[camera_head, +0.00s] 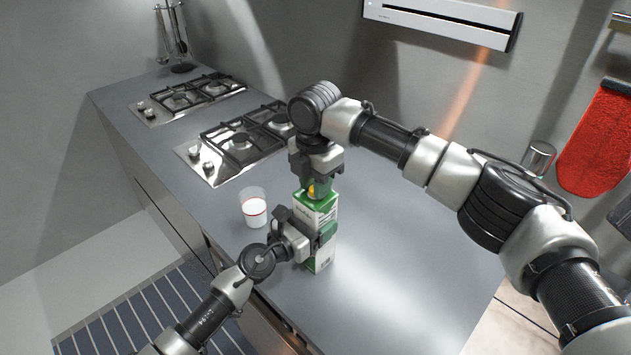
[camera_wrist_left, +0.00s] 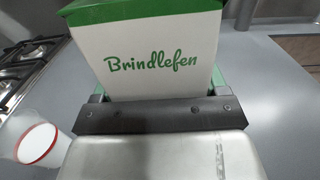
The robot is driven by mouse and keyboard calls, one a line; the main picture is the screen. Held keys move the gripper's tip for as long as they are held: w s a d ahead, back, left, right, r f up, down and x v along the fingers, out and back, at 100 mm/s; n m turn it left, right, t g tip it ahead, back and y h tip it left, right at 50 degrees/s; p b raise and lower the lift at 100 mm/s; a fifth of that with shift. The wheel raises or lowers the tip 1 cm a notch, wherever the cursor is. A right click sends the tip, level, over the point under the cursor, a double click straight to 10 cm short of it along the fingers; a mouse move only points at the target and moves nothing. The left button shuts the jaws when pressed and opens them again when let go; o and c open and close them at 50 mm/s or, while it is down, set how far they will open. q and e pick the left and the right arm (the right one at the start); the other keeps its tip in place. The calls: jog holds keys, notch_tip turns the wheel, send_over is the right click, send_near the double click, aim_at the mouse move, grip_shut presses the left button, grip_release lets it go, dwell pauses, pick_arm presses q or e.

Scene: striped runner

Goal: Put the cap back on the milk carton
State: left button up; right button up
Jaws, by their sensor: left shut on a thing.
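The milk carton (camera_head: 315,206), white and green, stands upright on the counter. Its "Brindlefen" face (camera_wrist_left: 150,62) fills the upper middle of the left wrist view. My left gripper (camera_head: 325,235) is shut on the carton's body from the left and front. My right gripper (camera_head: 318,188) points down right at the carton's top and hides most of it.
A clear glass with white liquid (camera_head: 254,208) stands just left of the carton, close to my left gripper. Gas hobs (camera_head: 236,140) lie further back on the counter (camera_head: 400,255). The counter right of the carton is clear.

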grip_shut()
jog(key=m, duration=1)
jog(key=shift+m, duration=0.4)
jog(key=m, duration=1)
jog(key=shift+m, duration=0.3)
jog(key=o, duration=0.8)
grip_release()
notch_tip(320, 180, up, 12)
